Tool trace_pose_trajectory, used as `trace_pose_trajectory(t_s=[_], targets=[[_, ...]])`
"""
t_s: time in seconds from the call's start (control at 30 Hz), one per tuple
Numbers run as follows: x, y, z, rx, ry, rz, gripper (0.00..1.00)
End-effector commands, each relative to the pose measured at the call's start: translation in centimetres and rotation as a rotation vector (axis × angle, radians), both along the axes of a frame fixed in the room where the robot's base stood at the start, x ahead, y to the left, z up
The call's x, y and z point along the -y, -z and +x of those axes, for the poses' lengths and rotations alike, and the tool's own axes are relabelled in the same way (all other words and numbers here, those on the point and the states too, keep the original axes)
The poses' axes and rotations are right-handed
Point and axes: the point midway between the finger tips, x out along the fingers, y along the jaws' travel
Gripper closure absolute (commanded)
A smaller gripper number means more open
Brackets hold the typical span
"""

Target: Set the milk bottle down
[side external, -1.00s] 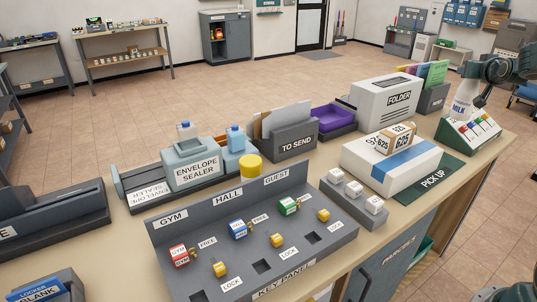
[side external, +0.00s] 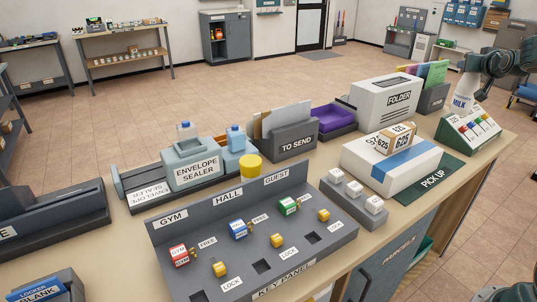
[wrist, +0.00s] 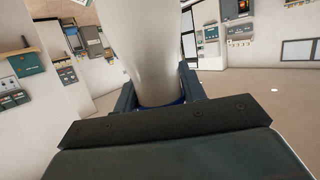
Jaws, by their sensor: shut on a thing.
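The white milk bottle (side external: 462,100), labelled MILK, is at the far right end of the counter in the side external view. In the wrist view the pale bottle (wrist: 155,50) stands between the two dark fingers of my gripper (wrist: 157,88), with a blue band low down. Its top is cut off there.
The counter's right edge is near.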

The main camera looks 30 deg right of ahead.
Motion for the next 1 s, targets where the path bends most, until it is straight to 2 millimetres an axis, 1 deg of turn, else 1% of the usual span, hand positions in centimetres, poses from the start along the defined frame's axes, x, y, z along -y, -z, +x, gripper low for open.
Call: trace_pose_trajectory(t_s=[0.17, 0.27, 0.37, 0.57, 0.7, 0.87, 1.0], targets=[[-1.5, -0.2, 2.0, 0.003, -0.039, -0.004, 1.0], [-3.0, -0.2, 3.8, 0.002, -0.074, -0.004, 1.0], [-5.0, -0.2, 6.0, 0.002, -0.117, -0.005, 1.0], [-10.2, -0.3, 10.8, 0.001, -0.223, -0.006, 1.0], [-14.3, -0.2, 13.8, 0.0, -0.297, -0.006, 1.0], [-19.3, -0.3, 16.9, 0.0, -0.381, -0.006, 1.0], [-23.9, -0.2, 19.2, -0.002, -0.455, -0.006, 1.0]])
